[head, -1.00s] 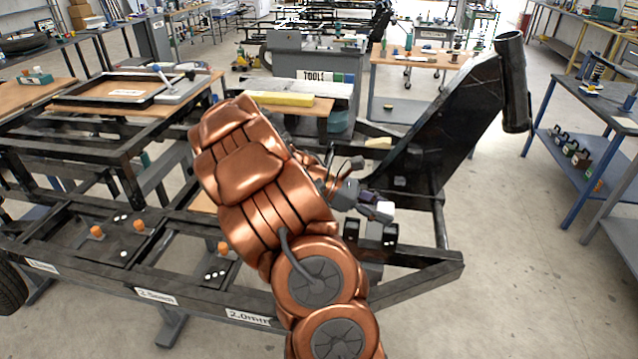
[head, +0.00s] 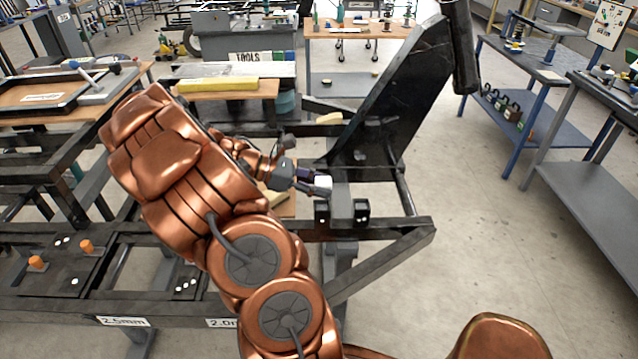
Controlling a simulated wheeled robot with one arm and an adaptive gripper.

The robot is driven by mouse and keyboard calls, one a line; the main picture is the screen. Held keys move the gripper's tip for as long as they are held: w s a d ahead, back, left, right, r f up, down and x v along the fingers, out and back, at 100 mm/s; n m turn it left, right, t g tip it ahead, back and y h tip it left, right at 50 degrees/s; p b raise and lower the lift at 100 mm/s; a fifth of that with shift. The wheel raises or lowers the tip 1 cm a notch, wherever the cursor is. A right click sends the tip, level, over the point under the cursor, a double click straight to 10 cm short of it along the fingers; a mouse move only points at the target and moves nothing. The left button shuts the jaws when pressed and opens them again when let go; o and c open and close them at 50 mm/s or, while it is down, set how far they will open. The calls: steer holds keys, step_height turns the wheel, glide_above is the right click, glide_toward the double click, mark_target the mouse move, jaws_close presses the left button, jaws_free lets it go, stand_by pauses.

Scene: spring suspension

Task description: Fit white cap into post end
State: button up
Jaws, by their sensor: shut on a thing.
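My gripper (head: 314,185) is shut on a small white cap (head: 324,184), which sticks out to the right of its grey fingers. The cap is above and behind two short black square pieces on the frame, one on the left (head: 321,212) and one on the right (head: 361,210). In the picture the cap is just above the left piece; whether they touch or are apart in depth I cannot tell. I cannot tell for certain which piece is the post end. My copper-coloured arm hides part of the frame to the left.
The dark steel frame (head: 385,255) has a tall slanted black plate (head: 395,95) behind the gripper. Orange pegs (head: 86,246) stand on the frame at left. A blue workbench (head: 530,65) and a grey one (head: 600,110) stand right, with clear floor (head: 480,240) before them.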

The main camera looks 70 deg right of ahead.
mark_target(320, 208)
steer(key=shift+f+b, duration=1.15)
steer(key=shift+f, duration=1.05)
steer(key=shift+a+f, duration=0.1)
steer(key=shift+f, duration=0.25)
jaws_close()
steer(key=o, duration=1.2)
jaws_free()
steer(key=shift+w+r, duration=0.15)
steer(key=shift+w, duration=0.1)
steer(key=v, duration=1.1)
steer(key=shift+w+a, duration=0.15)
steer(key=shift+w, duration=0.1)
